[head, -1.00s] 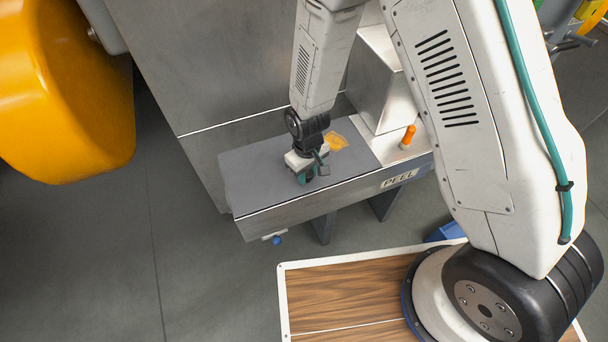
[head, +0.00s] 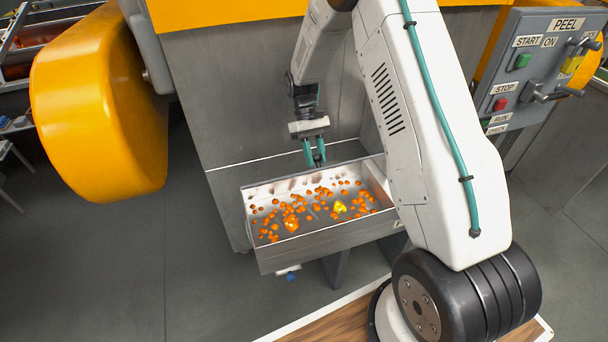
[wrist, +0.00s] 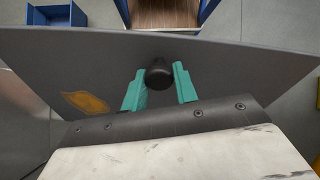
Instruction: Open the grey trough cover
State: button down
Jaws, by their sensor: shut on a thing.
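The trough (head: 330,240) stands open in the head view, with several small orange bits and a yellow patch inside it. The grey cover (wrist: 230,60) fills much of the wrist view and bears an orange smear on its left part. My gripper (head: 314,163) is at the trough's back edge, its teal fingers pointing down. In the wrist view the fingers are shut on the black knob (wrist: 159,75) of the cover. The cover is raised off the trough; its exact angle is hard to tell from the head view.
A large yellow rounded housing (head: 100,110) is at the left. A control panel (head: 530,70) marked PEEL is at the right. A blue knob (head: 291,276) sits below the trough's front. Open floor lies to the front left.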

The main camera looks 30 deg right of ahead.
jog(key=shift+w+d+r, duration=0.15)
jog(key=shift+w+r, duration=0.1)
jog(key=shift+w, duration=0.4)
jog(key=shift+w+d+r, duration=0.1)
jog(key=shift+w+r, duration=0.2)
jog(key=shift+w, duration=0.35)
jog(key=shift+w+d+r, duration=0.15)
jog(key=shift+w+r, duration=0.1)
jog(key=shift+w, duration=0.4)
jog(key=c, duration=1.1)
grip_release()
jog(key=shift+d+f, duration=0.1)
jog(key=shift+d, duration=0.05)
jog(key=s+r, duration=0.1)
jog(key=s, duration=0.4)
jog(key=s+a+r, duration=0.1)
jog(key=s+r, duration=0.1)
jog(key=s, duration=0.3)
jog(key=s+a+r, duration=0.1)
jog(key=s+r, duration=0.1)
jog(key=s, duration=0.4)
jog(key=shift+a, duration=0.2)
